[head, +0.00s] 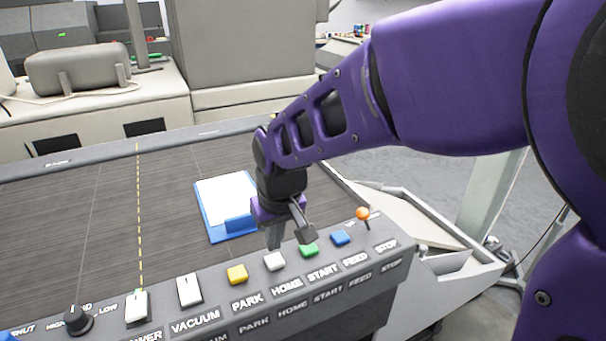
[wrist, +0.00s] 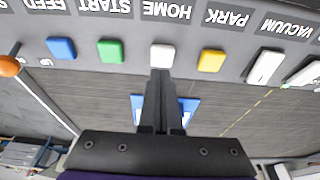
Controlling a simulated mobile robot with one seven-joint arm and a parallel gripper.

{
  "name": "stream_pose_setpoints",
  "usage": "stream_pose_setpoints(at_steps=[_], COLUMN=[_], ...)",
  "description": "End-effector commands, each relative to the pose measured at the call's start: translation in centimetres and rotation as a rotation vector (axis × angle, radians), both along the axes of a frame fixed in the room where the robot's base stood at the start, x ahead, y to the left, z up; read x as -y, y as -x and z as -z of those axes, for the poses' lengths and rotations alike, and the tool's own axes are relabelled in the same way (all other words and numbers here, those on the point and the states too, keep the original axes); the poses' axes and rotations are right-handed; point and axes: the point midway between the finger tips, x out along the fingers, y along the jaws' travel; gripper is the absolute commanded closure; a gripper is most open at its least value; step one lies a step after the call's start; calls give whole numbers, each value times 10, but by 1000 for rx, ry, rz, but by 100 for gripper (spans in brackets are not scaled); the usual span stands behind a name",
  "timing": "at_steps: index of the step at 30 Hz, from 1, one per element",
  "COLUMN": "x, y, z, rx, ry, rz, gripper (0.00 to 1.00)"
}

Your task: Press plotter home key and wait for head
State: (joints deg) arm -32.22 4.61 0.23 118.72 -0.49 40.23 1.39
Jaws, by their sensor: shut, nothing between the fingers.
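The white home key (head: 274,261) is on the plotter's sloping control panel (head: 215,309), between a yellow key (head: 237,275) and a green key (head: 308,250). It also shows in the wrist view (wrist: 163,54), in line with the HOME label (wrist: 166,11). My gripper (head: 274,246) is shut and empty, pointing down just behind the white key. In the wrist view, its fingertips (wrist: 160,75) overlap the key's near edge; I cannot tell whether they touch it. I cannot make out the plotter head in either view.
A blue board with a white sheet (head: 228,195) lies on the dark plotter bed (head: 80,215). A blue key (head: 340,237) and an orange-knobbed lever (head: 363,214) stand to the right of the green key. White switches (head: 189,290) and a black knob (head: 78,319) are at left.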

Motion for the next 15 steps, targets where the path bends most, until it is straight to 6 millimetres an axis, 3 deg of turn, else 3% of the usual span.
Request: stream_pose_setpoints(at_steps=[1,6,15], x=[0,0,1], y=[2,6,7], z=[10,21,24], rx=[1,1,1], ry=[0,-1,-1], rz=[-1,-2,-2], gripper=[100,100,100])
